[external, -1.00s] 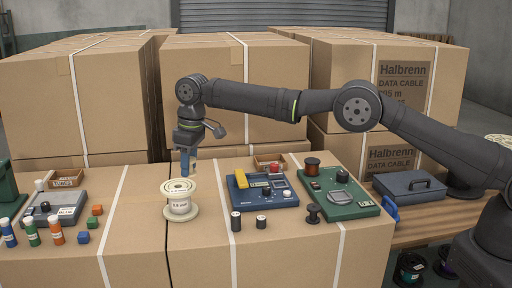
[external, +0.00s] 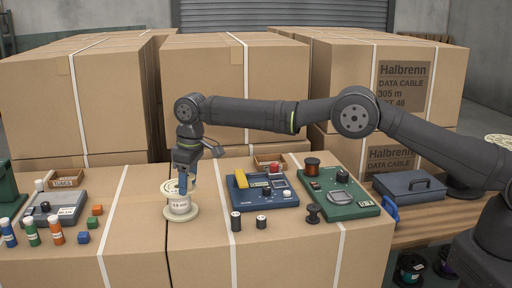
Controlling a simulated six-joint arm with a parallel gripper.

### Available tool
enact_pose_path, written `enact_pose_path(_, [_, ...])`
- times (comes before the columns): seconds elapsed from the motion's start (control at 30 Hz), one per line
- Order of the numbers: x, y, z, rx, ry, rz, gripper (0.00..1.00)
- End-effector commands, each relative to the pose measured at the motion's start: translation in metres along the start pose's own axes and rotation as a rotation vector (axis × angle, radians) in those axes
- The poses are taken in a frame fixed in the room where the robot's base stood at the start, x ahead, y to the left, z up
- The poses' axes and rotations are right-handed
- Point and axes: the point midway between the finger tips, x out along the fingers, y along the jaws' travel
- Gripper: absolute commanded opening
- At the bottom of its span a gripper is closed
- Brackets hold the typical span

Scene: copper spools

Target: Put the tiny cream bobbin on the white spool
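The white spool (external: 180,206) stands upright on the front cardboard box, left of the blue device. It has wide cream flanges and a printed label. My gripper (external: 184,189) points down with its blue-grey fingers at the spool's top flange, over its middle to right part. The fingers look close together, but their gap is too small to make out. I cannot make out the tiny cream bobbin; anything between the fingertips is hidden or too small to tell.
Left are small coloured blocks (external: 97,210), bottles (external: 32,232) and a grey device (external: 52,209). Tall cartons (external: 235,95) stand behind.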

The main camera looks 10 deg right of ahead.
Motion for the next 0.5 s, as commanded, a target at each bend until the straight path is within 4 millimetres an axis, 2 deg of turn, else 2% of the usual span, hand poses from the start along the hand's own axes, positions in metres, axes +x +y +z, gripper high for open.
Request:
enact_pose_path(0.33, [-0.003, 0.000, -0.001, 0.000, 0.001, 0.000, 0.59])
enact_pose_path(0.5, [-0.024, 0.000, -0.001, 0.000, 0.003, 0.000, 0.59])
